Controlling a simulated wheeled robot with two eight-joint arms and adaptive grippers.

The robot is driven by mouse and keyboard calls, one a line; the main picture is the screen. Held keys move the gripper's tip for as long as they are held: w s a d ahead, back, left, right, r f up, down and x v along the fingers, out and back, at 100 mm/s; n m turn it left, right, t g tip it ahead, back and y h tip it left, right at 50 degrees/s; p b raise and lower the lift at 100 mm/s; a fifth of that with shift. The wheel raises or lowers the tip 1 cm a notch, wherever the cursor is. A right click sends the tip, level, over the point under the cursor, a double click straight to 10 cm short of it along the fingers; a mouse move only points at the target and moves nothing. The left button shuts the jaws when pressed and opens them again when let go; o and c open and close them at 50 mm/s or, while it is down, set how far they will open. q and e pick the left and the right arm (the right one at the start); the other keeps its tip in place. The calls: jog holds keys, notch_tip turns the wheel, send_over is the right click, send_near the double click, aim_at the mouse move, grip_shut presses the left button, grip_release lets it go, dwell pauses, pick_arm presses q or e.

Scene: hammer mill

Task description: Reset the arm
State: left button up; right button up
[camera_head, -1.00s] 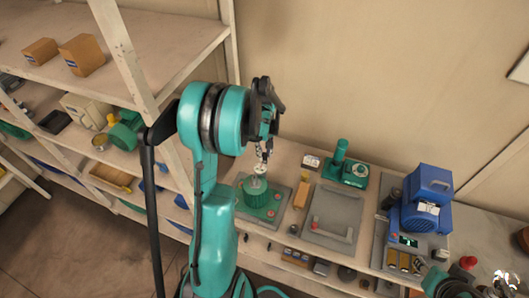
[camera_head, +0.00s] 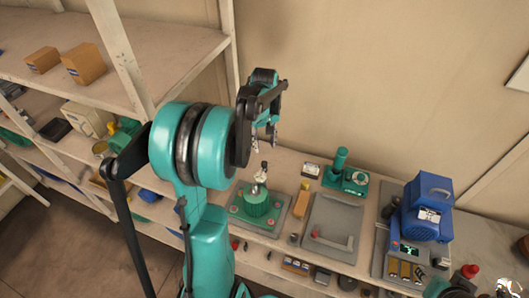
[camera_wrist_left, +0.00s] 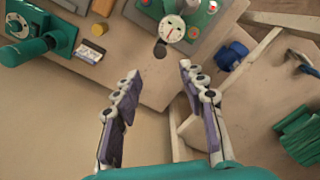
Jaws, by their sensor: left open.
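My left gripper (camera_head: 264,142) is raised over the back of the workbench, up and behind the green round device (camera_head: 257,203) on its grey plate. In the left wrist view the two fingers of my left gripper (camera_wrist_left: 158,100) stand apart with nothing between them. The green device's white dial (camera_wrist_left: 172,28) shows beyond the fingertips there. My left arm (camera_head: 205,190) rises from the bottom of the head view and hides part of the shelf. A bit of my right arm (camera_head: 455,290) shows at the bottom right; its fingers cannot be made out.
A blue motor machine (camera_head: 427,208) stands at the bench's right. A grey lidded plate (camera_head: 332,228) and a green dial tool (camera_head: 345,175) sit mid-bench. A wooden shelf (camera_head: 150,60) with cardboard boxes (camera_head: 85,64) stands close left of my arm. The air before the wall is clear.

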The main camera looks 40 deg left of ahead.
pick_arm(q)
jog(key=shift+r, duration=1)
